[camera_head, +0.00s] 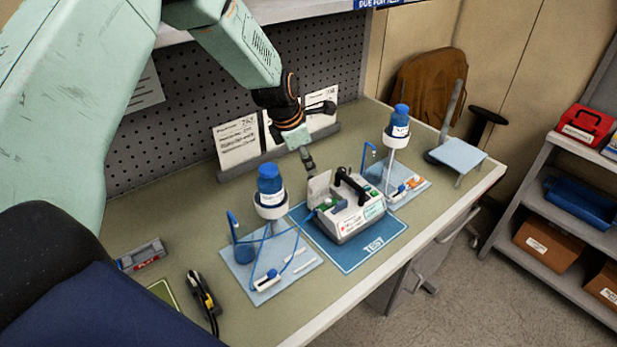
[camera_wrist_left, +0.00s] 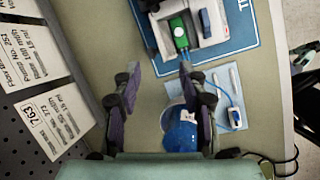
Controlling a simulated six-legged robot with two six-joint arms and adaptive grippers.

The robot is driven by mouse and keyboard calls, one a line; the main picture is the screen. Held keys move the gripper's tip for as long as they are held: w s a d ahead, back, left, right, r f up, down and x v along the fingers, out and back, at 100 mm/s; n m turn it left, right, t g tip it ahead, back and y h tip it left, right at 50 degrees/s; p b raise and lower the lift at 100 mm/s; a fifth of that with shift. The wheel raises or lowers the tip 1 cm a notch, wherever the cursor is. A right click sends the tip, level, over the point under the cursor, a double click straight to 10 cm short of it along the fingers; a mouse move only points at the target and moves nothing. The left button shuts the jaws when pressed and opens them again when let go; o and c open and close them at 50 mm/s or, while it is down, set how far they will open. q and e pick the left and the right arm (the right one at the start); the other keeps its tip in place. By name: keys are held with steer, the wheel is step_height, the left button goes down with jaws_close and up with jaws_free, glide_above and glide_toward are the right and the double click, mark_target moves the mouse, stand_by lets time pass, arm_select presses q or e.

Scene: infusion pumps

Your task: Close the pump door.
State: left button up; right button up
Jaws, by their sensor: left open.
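The infusion pump (camera_head: 352,220) is a pale grey box with a black handle, standing on the blue TEST mat (camera_head: 374,248). Its door (camera_head: 319,187) looks like a small grey panel standing up at the pump's left side, so it appears open. My left gripper (camera_head: 308,163) is open and empty, just above and behind this panel; I cannot tell whether they touch. In the left wrist view my two dark fingers (camera_wrist_left: 164,74) are spread apart, with the pump (camera_wrist_left: 208,35) beyond them and its green part near the tips. The right gripper is out of view.
A blue bottle (camera_head: 270,180) on a stand is left of the pump and another bottle (camera_head: 397,122) is behind it to the right. Blue tubing (camera_head: 262,240) lies on the left pad. White cards (camera_head: 238,142) stand at the back.

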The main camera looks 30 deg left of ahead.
mark_target(312, 176)
arm_select(q)
steer(key=f+n, duration=0.1)
steer(key=f, duration=0.1)
steer(key=w+f+n+b, duration=0.1)
steer(key=f, duration=0.1)
steer(key=w+a+f+n, duration=0.1)
steer(key=shift+w+f+n, duration=0.25)
steer(key=shift+f+n, duration=0.15)
steer(key=shift+w+d+f+b, duration=0.2)
steer(key=shift+f, duration=0.3)
steer(key=shift+w+d+f+b, duration=0.15)
steer(key=shift+w+d+f, duration=0.05)
steer(key=shift+f, duration=0.25)
steer(key=shift+w+a+f, duration=0.1)
steer(key=shift+w+a, duration=0.05)
steer(key=shift+c, duration=1.1)
steer(key=shift+s+r, duration=0.2)
steer(key=shift+s, duration=0.05)
steer(key=c, duration=0.3)
steer(key=shift+w+f, duration=0.1)
jaws_close()
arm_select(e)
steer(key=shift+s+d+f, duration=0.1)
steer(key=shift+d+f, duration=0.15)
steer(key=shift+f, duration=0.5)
